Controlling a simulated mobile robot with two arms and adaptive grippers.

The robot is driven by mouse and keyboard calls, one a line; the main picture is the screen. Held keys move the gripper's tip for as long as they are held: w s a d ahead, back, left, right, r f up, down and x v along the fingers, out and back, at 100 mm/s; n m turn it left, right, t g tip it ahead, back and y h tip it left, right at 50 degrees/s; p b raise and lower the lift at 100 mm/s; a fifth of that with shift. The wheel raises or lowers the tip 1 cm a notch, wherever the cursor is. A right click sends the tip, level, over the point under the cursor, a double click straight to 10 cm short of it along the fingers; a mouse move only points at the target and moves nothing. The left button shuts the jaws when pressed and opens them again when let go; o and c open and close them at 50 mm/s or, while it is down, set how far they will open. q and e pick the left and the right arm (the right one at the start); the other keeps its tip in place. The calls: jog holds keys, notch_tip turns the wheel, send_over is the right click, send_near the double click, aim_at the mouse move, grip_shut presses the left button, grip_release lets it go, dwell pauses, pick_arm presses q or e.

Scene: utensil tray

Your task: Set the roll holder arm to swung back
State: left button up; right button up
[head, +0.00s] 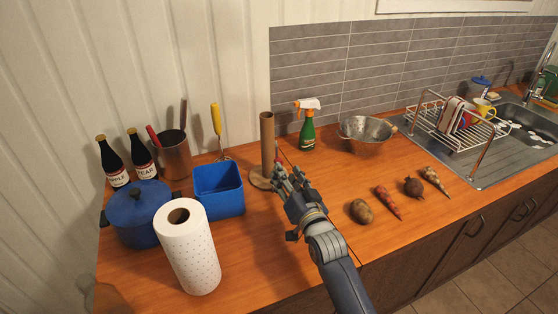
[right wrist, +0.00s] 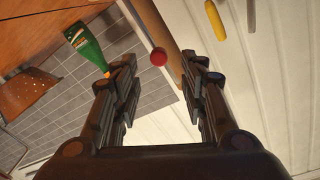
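The roll holder is a brown upright post (head: 267,143) on a round base, standing near the back of the wooden counter. A red knob (head: 279,160) shows beside the post, just at my right gripper's tips; the arm it belongs to is mostly hidden. In the right wrist view the red knob (right wrist: 158,58) lies in the gap between the fingertips, with the post (right wrist: 158,25) behind it. My right gripper (head: 282,172) is open, its fingers apart on both sides of the knob without visible contact. A white paper roll (head: 188,250) stands apart, at the front left. My left gripper is out of view.
A blue bin (head: 219,190), blue pot (head: 140,218) and utensil can (head: 174,155) stand left of the holder. A green spray bottle (head: 307,131) and colander (head: 366,134) are behind right. Several vegetables, including a potato (head: 361,211), lie right of my arm.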

jog(key=shift+p+x, duration=0.35)
jog(key=shift+x, duration=3)
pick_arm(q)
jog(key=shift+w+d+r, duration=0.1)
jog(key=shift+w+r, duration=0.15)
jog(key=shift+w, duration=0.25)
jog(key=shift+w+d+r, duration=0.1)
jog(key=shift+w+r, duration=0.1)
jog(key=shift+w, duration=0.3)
pick_arm(e)
jog(key=shift+w+f, duration=0.1)
jog(key=shift+f, duration=0.05)
jog(key=shift+c, duration=0.6)
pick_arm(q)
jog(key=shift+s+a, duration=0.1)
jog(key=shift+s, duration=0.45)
pick_arm(e)
grip_shut()
